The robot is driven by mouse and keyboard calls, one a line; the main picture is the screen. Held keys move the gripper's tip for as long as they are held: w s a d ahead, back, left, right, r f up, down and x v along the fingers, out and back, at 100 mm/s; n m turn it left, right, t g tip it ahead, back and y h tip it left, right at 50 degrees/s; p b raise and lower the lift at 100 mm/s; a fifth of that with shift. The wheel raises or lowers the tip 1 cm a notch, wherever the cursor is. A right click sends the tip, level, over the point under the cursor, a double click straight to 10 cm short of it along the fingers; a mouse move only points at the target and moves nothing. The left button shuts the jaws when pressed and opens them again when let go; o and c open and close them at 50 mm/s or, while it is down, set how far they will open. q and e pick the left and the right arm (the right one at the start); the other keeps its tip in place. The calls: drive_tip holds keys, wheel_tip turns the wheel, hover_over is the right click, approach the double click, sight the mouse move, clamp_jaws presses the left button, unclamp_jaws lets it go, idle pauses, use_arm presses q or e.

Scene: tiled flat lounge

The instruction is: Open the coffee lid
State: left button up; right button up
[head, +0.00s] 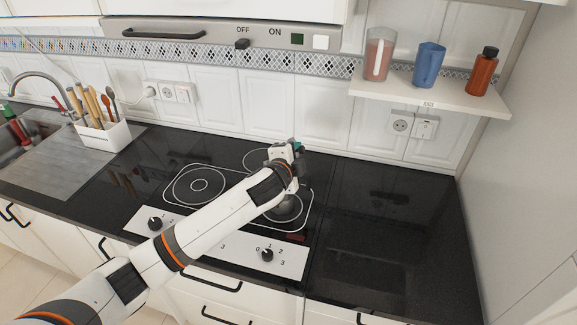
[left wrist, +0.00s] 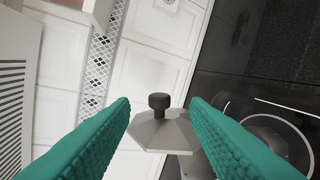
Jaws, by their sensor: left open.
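The coffee lid (left wrist: 165,133) is a grey faceted cap with a black knob (left wrist: 160,101) in the left wrist view. My left gripper (left wrist: 160,104) is open, its two green textured fingers on either side of the knob and lid with gaps visible. In the head view my left gripper (head: 297,148) is over the back right of the hob, a little green showing at its tip. The lid is hidden behind my arm and gripper there. I cannot tell from these frames whether the lid is seated or raised. My right gripper is not in view.
A round metal item (head: 284,208) sits on the black hob (head: 165,165) beside my arm. A utensil holder (head: 104,134) stands at the left by the sink. A shelf (head: 430,98) with a glass, blue cup and brown bottle hangs at back right. The right counter is clear.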

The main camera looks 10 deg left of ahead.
use_arm(q)
drive_tip(key=b+v, duration=0.1)
drive_tip(key=v, duration=0.5)
idle(0.3)
